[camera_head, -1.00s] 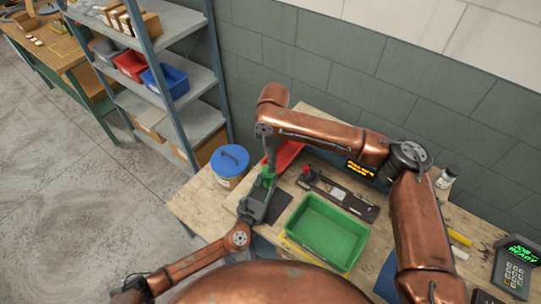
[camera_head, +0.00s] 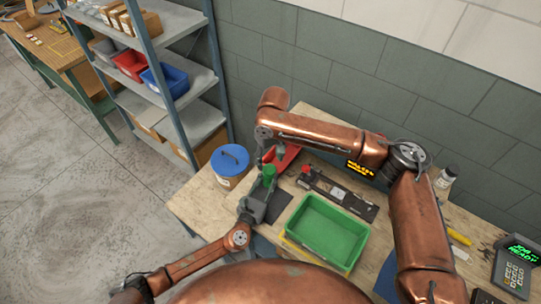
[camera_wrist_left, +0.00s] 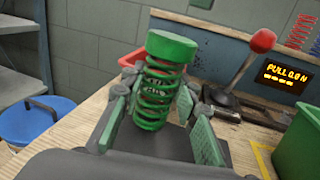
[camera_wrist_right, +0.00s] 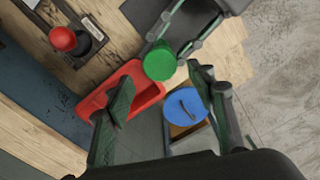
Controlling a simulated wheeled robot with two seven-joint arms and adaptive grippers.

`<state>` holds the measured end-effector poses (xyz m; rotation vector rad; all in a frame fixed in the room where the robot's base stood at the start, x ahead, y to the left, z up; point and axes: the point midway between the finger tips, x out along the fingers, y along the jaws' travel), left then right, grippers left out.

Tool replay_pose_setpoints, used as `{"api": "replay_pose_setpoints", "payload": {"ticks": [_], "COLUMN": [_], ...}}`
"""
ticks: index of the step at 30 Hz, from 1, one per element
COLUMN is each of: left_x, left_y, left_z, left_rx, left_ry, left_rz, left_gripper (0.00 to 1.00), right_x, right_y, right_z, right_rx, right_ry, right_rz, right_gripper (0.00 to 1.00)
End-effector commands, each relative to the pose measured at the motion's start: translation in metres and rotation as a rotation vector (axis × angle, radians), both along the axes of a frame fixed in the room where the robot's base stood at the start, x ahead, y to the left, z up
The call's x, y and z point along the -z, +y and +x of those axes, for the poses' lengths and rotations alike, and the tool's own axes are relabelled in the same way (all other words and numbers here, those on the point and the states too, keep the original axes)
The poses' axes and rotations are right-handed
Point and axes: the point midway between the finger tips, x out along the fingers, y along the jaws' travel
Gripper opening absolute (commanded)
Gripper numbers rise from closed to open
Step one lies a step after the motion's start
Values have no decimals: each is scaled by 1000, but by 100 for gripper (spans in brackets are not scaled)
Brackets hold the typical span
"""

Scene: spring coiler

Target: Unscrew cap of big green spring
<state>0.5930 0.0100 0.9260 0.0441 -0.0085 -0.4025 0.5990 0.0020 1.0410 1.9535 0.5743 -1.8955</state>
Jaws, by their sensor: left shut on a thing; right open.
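The big green spring (camera_wrist_left: 153,97) stands upright in my left gripper, its coils between the two fingers (camera_wrist_left: 160,118). Its round green cap (camera_wrist_left: 172,46) sits on top of the spring. The cap also shows in the head view (camera_head: 269,171) and the right wrist view (camera_wrist_right: 160,62). My left gripper (camera_head: 257,194) is shut on the spring near the table's left end. My right gripper (camera_wrist_right: 162,95) is open and empty, with the cap apart from its fingers in the picture.
A red tray (camera_wrist_right: 134,72) lies close by the cap. A blue-lidded bucket (camera_head: 229,160) stands at the table's left corner. A green bin (camera_head: 327,230) and a red-knobbed lever fixture (camera_head: 340,193) lie to the right. A lit display (camera_wrist_left: 286,76) stands at the back.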

Motion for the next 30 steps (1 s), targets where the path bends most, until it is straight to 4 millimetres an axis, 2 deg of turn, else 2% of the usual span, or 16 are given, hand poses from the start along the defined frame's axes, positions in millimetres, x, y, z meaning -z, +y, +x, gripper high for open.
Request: {"api": "replay_pose_setpoints", "payload": {"ticks": [6, 12, 23, 30], "left_x": [-1, -1, -1, -1], "left_y": [0, 0, 0, 0], "left_z": [0, 0, 0, 0], "left_rx": [0, 0, 0, 0], "left_ry": [-1, -1, -1, -1], "left_rz": [0, 0, 0, 0], "left_gripper": [0, 0, 0, 0], "right_x": [34, 53, 57, 57], "right_y": [1, 2, 2, 2], "right_z": [0, 1, 1, 1], "right_rx": [-1, -1, -2, -2], "right_ry": [3, 2, 0, 1], "right_rz": [-2, 0, 1, 0], "right_gripper": [51, 51, 50, 34]}}
